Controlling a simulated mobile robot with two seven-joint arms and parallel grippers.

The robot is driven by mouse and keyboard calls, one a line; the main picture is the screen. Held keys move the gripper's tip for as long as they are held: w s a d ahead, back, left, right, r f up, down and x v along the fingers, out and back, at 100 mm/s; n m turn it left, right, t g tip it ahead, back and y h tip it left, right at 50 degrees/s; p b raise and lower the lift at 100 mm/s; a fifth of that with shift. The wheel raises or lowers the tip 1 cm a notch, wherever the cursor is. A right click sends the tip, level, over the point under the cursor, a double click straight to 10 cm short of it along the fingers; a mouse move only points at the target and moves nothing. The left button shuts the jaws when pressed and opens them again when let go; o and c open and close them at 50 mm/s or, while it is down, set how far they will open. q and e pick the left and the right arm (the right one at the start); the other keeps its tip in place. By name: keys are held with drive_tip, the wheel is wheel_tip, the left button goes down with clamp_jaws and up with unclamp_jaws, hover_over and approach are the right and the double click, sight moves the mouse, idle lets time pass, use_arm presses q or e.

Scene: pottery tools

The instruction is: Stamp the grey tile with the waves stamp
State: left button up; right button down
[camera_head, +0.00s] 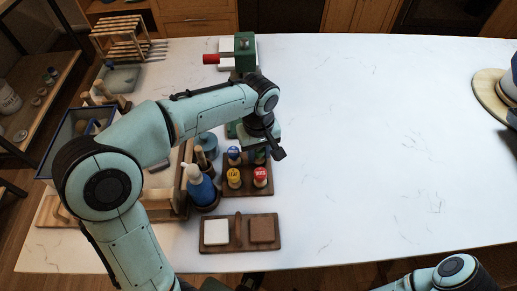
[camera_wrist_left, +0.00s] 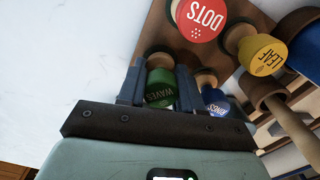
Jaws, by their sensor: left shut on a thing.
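My left gripper (camera_head: 262,152) is over the back of the brown stamp rack (camera_head: 262,190). In the left wrist view the left gripper (camera_wrist_left: 160,82) has its fingers on both sides of the green waves stamp (camera_wrist_left: 160,92), shut on it, with the WAVES label facing the camera. I cannot tell whether the stamp is clear of the rack. A front tray (camera_head: 238,246) holds a pale, whitish tile (camera_head: 216,232) and a brown tile (camera_head: 262,230). I cannot clearly make out a grey tile. My right gripper is out of view.
Red dots (camera_wrist_left: 200,16), yellow leaf (camera_wrist_left: 264,56) and blue rings (camera_wrist_left: 216,103) stamps stand close by. A blue bottle (camera_head: 201,188) is left of the rack. A green device with a red handle (camera_head: 211,59) stands at the back.

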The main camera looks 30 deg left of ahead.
use_arm(q)
drive_tip(key=shift+f, duration=0.35)
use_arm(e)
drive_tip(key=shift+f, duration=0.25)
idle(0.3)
use_arm(q)
drive_tip(key=o, duration=1.1)
wheel_tip(320, 180, up, 13)
drive_tip(key=shift+r+p, duration=0.2)
drive_tip(key=shift+p, duration=0.95)
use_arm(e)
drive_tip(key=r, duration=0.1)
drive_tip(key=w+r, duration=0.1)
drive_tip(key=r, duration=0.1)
